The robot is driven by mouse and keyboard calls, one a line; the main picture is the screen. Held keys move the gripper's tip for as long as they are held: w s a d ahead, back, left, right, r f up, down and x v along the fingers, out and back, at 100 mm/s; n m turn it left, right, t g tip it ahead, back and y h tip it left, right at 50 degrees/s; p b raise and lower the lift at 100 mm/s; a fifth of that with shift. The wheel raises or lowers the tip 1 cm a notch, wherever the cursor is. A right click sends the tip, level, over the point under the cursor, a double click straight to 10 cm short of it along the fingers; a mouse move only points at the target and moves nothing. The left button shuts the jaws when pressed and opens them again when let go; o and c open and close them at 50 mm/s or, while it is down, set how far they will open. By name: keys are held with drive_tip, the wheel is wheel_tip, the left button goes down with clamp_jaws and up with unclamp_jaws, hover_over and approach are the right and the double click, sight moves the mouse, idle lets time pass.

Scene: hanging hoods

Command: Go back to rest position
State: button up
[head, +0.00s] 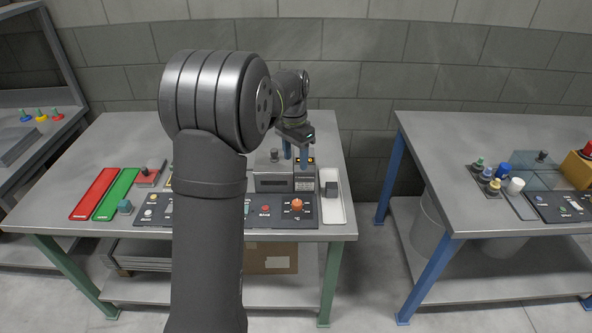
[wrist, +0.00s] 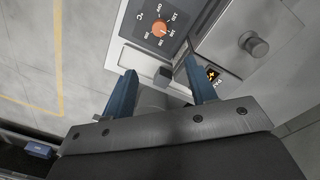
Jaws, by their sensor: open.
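My gripper (head: 297,155) is in the head view above the back right part of the near table (head: 110,140), beside a grey box-shaped device (head: 272,181). Its two blue fingers point down and stand apart with nothing between them. In the wrist view my gripper (wrist: 160,90) is open and empty. A small dark grey block (wrist: 163,76) shows beyond the gap between the fingers, in a white tray (wrist: 130,57). My arm hides part of the table's middle in the head view.
An orange knob (head: 297,204) sits on a dark control panel (head: 275,221) at the table's front. Red (head: 95,194) and green (head: 117,194) mats lie at left. A second table (head: 440,170) with several small items stands at right, across a gap. A block wall stands behind.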

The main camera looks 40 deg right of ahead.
sight(297, 202)
drive_tip(key=shift+r, duration=0.5)
drive_tip(key=shift+f, duration=0.1)
drive_tip(key=f, duration=1.7)
drive_tip(key=shift+s+f, duration=0.15)
drive_tip(key=shift+s, duration=0.25)
